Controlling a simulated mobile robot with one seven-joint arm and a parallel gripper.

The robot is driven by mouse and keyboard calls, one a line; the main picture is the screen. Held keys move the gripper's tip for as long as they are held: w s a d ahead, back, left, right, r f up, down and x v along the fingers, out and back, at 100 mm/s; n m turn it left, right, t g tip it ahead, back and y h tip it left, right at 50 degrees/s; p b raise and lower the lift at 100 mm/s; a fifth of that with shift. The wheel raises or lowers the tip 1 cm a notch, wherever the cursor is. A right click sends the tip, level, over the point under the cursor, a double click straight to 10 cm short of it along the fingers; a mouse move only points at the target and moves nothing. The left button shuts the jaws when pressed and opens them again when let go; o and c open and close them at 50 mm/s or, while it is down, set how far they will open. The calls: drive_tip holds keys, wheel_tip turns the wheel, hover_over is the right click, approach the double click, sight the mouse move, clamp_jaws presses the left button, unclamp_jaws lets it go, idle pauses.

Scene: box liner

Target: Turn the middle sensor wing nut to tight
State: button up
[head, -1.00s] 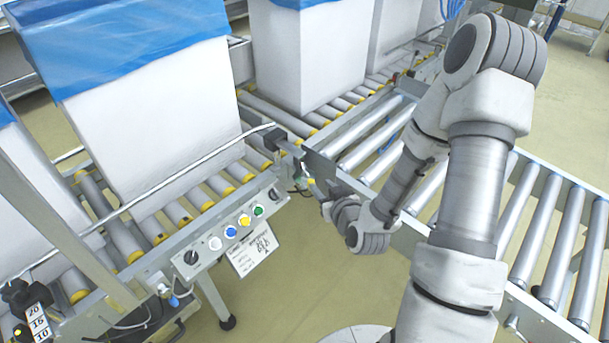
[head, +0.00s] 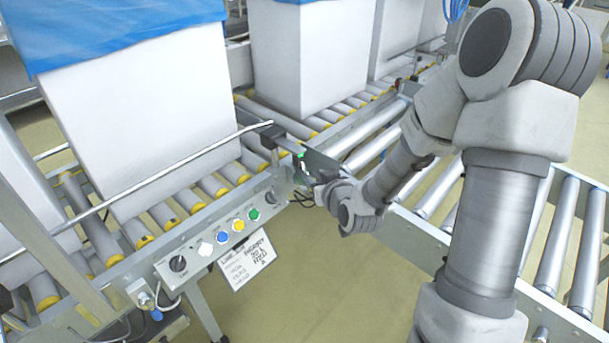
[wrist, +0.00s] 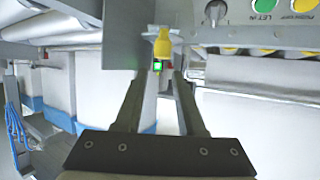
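A yellow part (wrist: 162,44), apparently the wing nut, stands at the upper middle of the wrist view, against a grey plate. A green light (wrist: 157,66) glows just below it. My gripper (wrist: 158,80) is open, its two dark fingers apart with nothing held. The yellow part shows just beyond the fingertips, roughly in line with the gap; whether they touch it I cannot tell. In the head view my gripper (head: 312,182) is at the conveyor corner beside a grey bracket plate (head: 322,165). The wing nut cannot be made out there.
A control panel (head: 215,240) with a knob and coloured buttons lies left of my gripper. White boxes (head: 150,120) with blue liners stand on the roller conveyor. A guard rail (head: 190,160) runs along it. Open floor (head: 330,285) lies below the corner.

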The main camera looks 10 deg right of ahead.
sight(305, 167)
drive_tip(key=b+x, duration=0.2)
drive_tip(key=x, duration=0.7)
drive_tip(key=shift+r, duration=0.15)
drive_tip(key=shift+c, duration=0.3)
clamp_jaws()
